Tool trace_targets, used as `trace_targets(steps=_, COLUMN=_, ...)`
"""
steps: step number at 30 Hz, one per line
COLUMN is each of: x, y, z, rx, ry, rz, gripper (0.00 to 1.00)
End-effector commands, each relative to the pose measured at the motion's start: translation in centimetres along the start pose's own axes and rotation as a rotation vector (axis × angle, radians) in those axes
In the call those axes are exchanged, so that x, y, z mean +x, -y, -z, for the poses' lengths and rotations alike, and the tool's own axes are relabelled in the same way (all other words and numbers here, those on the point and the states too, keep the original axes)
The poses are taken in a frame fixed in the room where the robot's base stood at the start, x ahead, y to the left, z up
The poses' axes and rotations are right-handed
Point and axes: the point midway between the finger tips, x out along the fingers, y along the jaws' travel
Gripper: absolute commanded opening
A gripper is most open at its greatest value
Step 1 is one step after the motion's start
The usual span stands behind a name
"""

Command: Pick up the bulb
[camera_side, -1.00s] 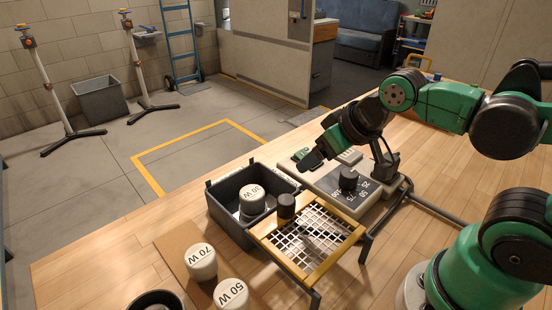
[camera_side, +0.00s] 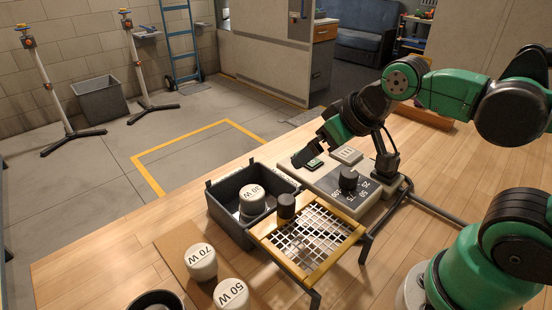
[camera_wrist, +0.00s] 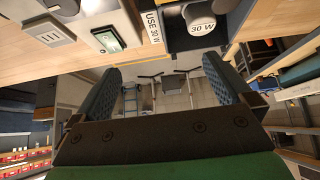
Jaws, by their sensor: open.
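A white bulb marked 30 W (camera_side: 252,201) stands in the dark open bin (camera_side: 218,209). It also shows at the top of the wrist view (camera_wrist: 205,28). Two more white bulbs, marked 70 W (camera_side: 201,263) and 50 W (camera_side: 231,295), stand outside the bin at the front.
A yellow-framed white grid (camera_side: 310,238) with a black cylinder (camera_side: 286,206) stands beside the bin. The grey box carries a black knob (camera_side: 348,178) and a pale switch block (camera_side: 347,155). A sign reading USE 30 W (camera_wrist: 152,27) is by the bin.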

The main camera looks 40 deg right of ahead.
Motion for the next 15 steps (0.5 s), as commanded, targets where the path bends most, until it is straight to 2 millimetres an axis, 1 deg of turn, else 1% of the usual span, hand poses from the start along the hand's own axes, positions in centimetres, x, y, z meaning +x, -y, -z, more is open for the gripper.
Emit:
trace_targets(steps=5, x=-3.0, y=0.0, z=2.1, rx=0.0, ry=0.0, rz=0.0, gripper=0.99)
trace_targets(steps=11, x=-2.8, y=0.8, z=3.3, rx=0.393, ry=0.061, rz=0.03, gripper=0.99)
trace_targets(steps=14, x=-2.5, y=1.3, z=4.0, rx=0.634, ry=0.105, rz=0.037, gripper=0.99)
trace_targets(steps=15, x=-2.4, y=1.5, z=4.3, rx=0.744, ry=0.127, rz=0.038, gripper=0.99)
